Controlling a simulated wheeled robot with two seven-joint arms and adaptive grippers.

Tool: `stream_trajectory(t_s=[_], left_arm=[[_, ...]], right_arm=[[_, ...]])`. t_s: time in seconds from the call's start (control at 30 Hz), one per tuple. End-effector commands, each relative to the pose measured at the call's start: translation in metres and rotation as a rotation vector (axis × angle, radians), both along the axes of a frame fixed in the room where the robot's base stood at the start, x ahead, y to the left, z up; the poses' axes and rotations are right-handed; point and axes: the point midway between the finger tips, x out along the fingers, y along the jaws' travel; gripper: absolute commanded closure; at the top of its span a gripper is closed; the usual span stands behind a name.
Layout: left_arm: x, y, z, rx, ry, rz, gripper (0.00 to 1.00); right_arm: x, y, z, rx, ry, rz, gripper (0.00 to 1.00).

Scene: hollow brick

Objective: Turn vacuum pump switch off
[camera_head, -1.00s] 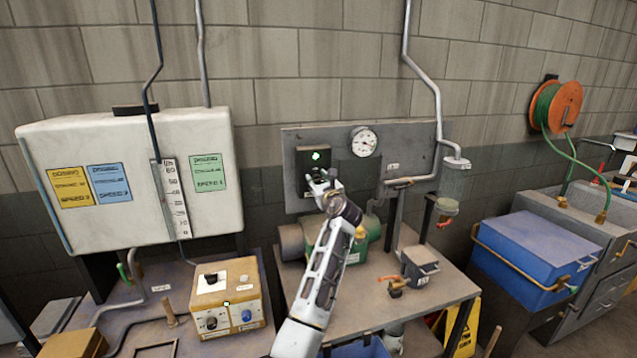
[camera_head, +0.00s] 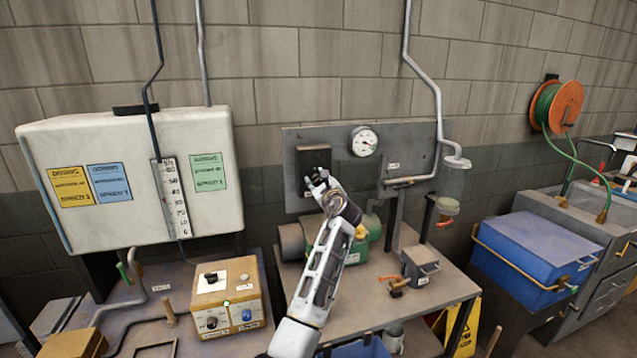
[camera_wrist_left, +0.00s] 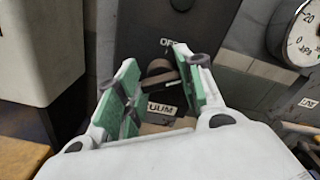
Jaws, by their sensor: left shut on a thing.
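The vacuum pump switch box (camera_head: 311,160) is a dark panel on the grey backboard, and no green light shows on it. My left gripper (camera_head: 318,181) reaches up to its lower part and hides the switch in the head view. In the left wrist view the dark switch knob (camera_wrist_left: 158,70) sits between the green-padded fingers of my left gripper (camera_wrist_left: 160,88), which is shut on it. Lettering starting "OF" shows above the knob, and a plate ending "UUM" below it. A dark round lamp shows at the top edge. The right gripper is out of view.
A pressure gauge (camera_head: 364,141) is right of the switch box. The green pump (camera_head: 357,250) is below, partly behind my left arm. A beige control box (camera_head: 229,298) stands on the left bench. A blue crate (camera_head: 530,258) is at the right.

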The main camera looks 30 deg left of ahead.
Motion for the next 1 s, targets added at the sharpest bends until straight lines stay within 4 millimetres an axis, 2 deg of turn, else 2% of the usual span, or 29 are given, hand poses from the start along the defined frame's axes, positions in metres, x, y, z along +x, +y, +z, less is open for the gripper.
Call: stream_trajectory(t_s=[0.47, 1.0], left_arm=[[-0.001, 0.001, -0.004, -0.245, -0.284, 0.0, 0.87], [-0.001, 0.001, -0.006, -0.539, -0.628, 0.001, 0.87]], right_arm=[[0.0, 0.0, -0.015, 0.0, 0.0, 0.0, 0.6], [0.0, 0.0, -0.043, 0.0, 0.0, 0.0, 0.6]])
